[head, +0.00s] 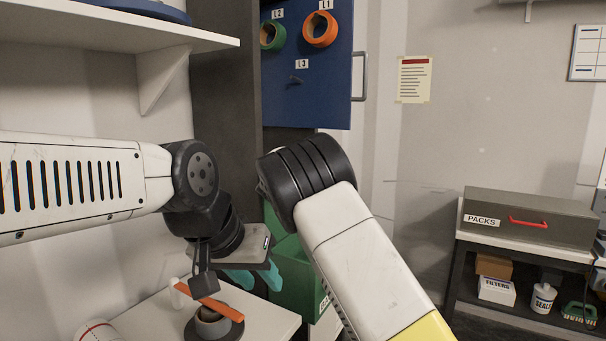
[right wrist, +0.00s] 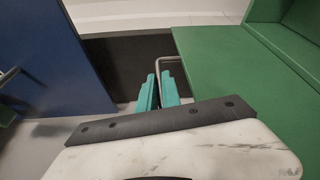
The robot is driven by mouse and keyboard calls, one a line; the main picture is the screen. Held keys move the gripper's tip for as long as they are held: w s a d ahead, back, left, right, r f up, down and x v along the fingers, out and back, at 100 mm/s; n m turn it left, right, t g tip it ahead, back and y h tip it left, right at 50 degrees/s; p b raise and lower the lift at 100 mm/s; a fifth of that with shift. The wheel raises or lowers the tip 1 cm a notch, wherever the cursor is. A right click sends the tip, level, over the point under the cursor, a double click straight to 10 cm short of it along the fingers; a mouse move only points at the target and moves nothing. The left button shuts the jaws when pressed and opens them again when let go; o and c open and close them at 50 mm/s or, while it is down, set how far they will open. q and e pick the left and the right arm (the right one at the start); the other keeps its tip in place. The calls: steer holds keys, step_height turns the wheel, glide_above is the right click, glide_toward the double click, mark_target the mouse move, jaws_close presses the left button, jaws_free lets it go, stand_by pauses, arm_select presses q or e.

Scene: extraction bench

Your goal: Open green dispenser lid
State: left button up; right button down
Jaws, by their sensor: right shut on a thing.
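The green dispenser (head: 296,272) stands low behind my arms in the head view, partly hidden by them. In the right wrist view its broad flat green panel (right wrist: 225,75) fills the right side, with more green walls behind it. A thin bent metal handle (right wrist: 167,59) is at the panel's left edge. My right gripper (right wrist: 161,78) has its teal fingers close together on this handle; it is hidden in the head view. I cannot tell how far the lid is open. My left gripper (head: 254,279) points downward with its teal fingers apart and nothing visible between them.
A white counter (head: 268,310) below my left gripper holds a grey round piece (head: 212,326) with an orange strip (head: 215,308). A blue panel (head: 335,90) with tape rings stands behind. A white shelf (head: 110,30) is upper left. A grey PACKS case (head: 528,215) stands right.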

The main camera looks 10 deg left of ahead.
steer(key=c, duration=1.5)
jaws_free()
steer(key=shift+a, duration=0.1)
steer(key=shift+c, duration=0.2)
steer(key=s, duration=0.7)
steer(key=shift+s+r, duration=0.25)
steer(key=shift+s, duration=0.1)
